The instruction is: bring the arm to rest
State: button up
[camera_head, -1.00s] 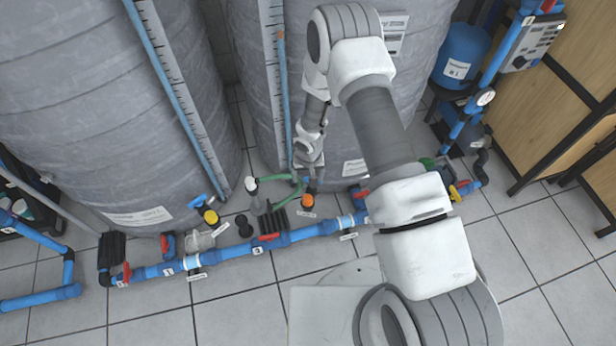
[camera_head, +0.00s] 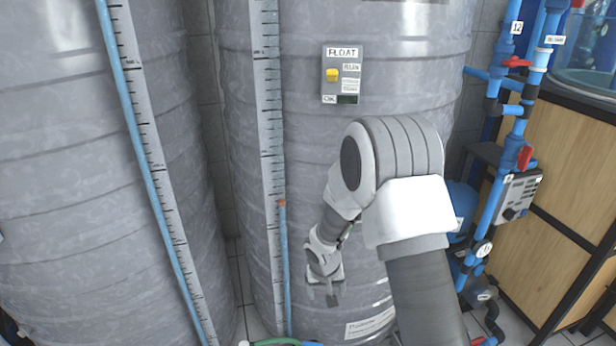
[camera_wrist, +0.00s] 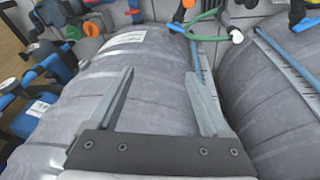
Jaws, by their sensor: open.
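My gripper (camera_head: 322,290) hangs in front of the right grey tank (camera_head: 400,90) in the head view, its fingers pointing down. In the wrist view my gripper (camera_wrist: 161,100) shows two fingers spread apart with nothing between them. The tank's grey wall lies behind the fingers. I cannot tell how far the fingertips are from that wall. My arm is bent, with its elbow raised at the right of the tank's middle.
A FLOAT switch box (camera_head: 342,75) is on the right tank above my arm. The left tank (camera_head: 60,200) fills the left side. Blue pipes with red valves (camera_head: 525,157) and a wooden cabinet (camera_head: 550,200) stand at right. A green hose (camera_wrist: 205,20) shows in the wrist view.

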jog(key=s+d+r, duration=0.3)
jog(key=r, duration=0.5)
jog(key=s+d+r+m+t, duration=0.1)
jog(key=s+d+r, duration=0.15)
jog(key=r, duration=0.55)
jog(key=s+d+r, duration=0.2)
jog(key=s+r, duration=0.1)
jog(key=r, duration=0.5)
jog(key=s+d+r+t, duration=0.1)
jog(key=s+r, duration=0.3)
jog(key=s, duration=0.5)
jog(key=s+d+r+t, duration=0.1)
jog(key=s+r, duration=0.4)
jog(key=s, duration=0.4)
notch_tip(320, 180, up, 19)
jog(key=p, duration=1.9)
jog(key=shift+s+y, duration=0.25)
jog(key=shift+y, duration=0.15)
jog(key=shift+a+r, duration=0.1)
